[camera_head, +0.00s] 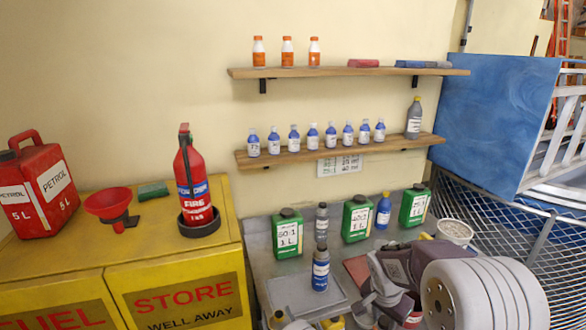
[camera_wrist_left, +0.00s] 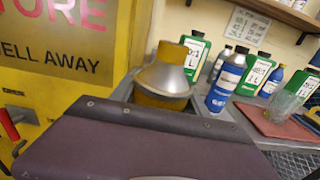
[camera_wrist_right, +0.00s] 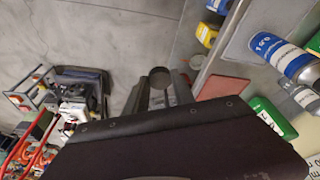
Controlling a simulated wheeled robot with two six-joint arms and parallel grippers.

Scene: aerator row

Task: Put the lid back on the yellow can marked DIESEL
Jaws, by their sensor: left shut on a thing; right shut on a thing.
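In the left wrist view a can with a silver cone-shaped top (camera_wrist_left: 163,78) and a yellow lower part stands out past my purple wrist cover. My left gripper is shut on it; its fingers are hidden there. My left gripper (camera_head: 284,321) shows only partly at the bottom edge of the head view. No DIESEL marking is readable. My right gripper (camera_wrist_right: 160,92) is shut on a small round dull-brown piece (camera_wrist_right: 160,77), seemingly the lid, between its fingertips. In the head view my right gripper (camera_head: 374,296) is over the grey bench's front part.
The grey bench (camera_head: 262,255) holds green bottles (camera_head: 287,234), a blue bottle (camera_head: 320,270), a reddish pad (camera_head: 357,268) and a white tub (camera_head: 455,231). A yellow cabinet (camera_head: 180,270) stands left. Wall shelves (camera_head: 340,150) hold several small bottles. Bench space near the grippers is crowded.

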